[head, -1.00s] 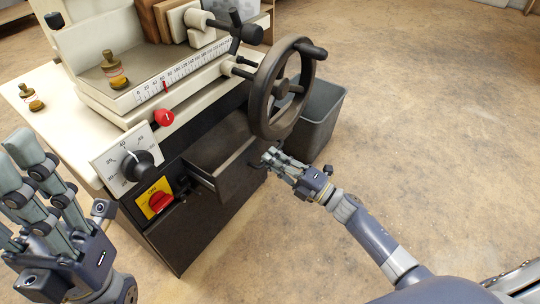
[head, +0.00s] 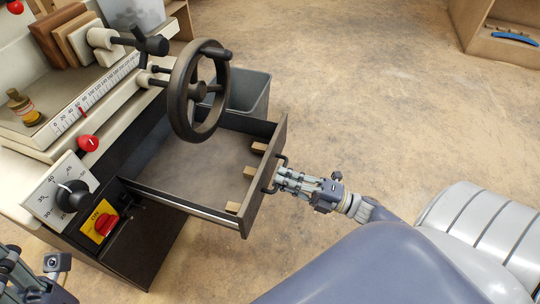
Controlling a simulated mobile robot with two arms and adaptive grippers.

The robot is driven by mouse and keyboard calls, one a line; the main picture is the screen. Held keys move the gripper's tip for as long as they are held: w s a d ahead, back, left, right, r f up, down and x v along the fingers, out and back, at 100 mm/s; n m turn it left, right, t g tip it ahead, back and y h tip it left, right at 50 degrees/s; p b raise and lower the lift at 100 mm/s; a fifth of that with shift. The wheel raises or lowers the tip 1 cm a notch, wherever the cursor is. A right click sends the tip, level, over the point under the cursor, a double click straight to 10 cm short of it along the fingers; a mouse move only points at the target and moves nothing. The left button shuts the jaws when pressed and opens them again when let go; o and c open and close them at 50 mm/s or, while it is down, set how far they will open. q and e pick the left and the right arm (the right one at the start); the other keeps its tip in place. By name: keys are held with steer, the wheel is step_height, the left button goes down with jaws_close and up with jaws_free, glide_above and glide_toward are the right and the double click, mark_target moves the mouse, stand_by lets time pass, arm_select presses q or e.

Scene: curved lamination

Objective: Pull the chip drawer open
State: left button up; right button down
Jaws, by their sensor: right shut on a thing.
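The chip drawer (head: 196,172) is pulled well out of the machine's dark base, towards the right in the head view. Several small wooden blocks (head: 249,172) lie inside along its front panel (head: 265,178). My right gripper (head: 281,177) is shut on the dark drawer handle (head: 268,188) on the outside of that panel. The fingers hide part of the handle. My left gripper (head: 25,275) is at the lower left corner, partly cut off by the frame, apart from the drawer. Its fingertips cannot be made out clearly.
A dark handwheel (head: 177,92) overhangs the drawer's back part. A grey bin (head: 250,92) stands behind the drawer. A red-and-yellow switch (head: 102,222) and a dial (head: 72,196) sit on the machine front. The floor on the right is clear, with a wooden shelf (head: 480,62) beyond.

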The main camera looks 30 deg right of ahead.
steer(key=shift+s+d, duration=0.3)
steer(key=shift+s, duration=0.1)
steer(key=c, duration=1.7)
jaws_free()
steer(key=shift+d, duration=0.1)
steer(key=v, duration=1.2)
